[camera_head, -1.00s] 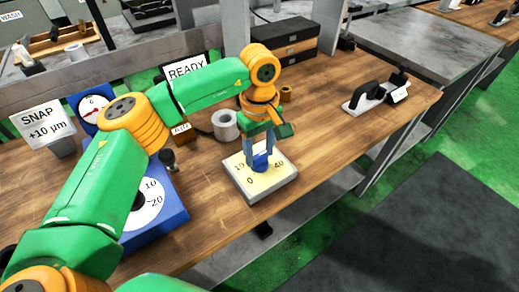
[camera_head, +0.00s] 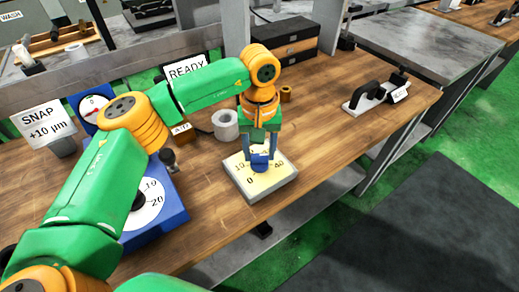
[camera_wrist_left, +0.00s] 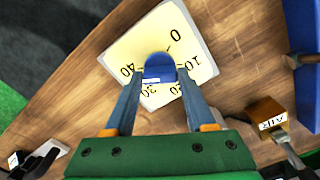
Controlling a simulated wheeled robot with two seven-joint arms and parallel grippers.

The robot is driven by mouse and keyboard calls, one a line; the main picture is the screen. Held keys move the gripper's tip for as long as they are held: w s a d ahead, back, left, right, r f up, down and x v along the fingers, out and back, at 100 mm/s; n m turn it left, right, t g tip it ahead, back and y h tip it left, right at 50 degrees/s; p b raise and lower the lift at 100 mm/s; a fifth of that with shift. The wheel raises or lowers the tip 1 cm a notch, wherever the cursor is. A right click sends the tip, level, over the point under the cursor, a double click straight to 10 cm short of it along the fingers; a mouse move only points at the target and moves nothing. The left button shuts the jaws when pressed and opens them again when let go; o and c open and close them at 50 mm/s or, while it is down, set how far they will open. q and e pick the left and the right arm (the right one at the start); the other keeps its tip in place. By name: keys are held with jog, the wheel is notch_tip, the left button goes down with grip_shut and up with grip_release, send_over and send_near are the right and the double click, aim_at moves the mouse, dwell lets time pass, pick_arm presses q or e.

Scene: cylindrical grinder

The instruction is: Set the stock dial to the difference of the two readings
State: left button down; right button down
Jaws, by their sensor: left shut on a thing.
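The stock dial is a cream square plate (camera_head: 268,190) on the bench, marked 0 to 40, with a blue knob (camera_head: 260,164) at its middle. My left gripper (camera_head: 261,158) points down and is shut on the knob, one finger on each side. The left wrist view shows the plate (camera_wrist_left: 203,62) and the knob (camera_wrist_left: 159,67) between the fingers; I cannot tell its exact setting. A white dial (camera_head: 148,203) marked 10 and 20 on a blue box is partly hidden by my arm. A sign (camera_head: 43,121) reads "SNAP +10 µm". My right gripper is out of view.
A gauge with a red needle (camera_head: 93,106) stands beside the sign, partly behind my arm. A READY sign (camera_head: 186,69), a grey roll (camera_head: 225,125) and a small AIR block (camera_head: 181,130) are behind the dial.

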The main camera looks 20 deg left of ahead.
aim_at(259, 155)
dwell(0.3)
pick_arm(q)
jog(key=shift+c, duration=1.2)
grip_release()
notch_tip(259, 155, up, 7)
jog(key=shift+r, duration=0.1)
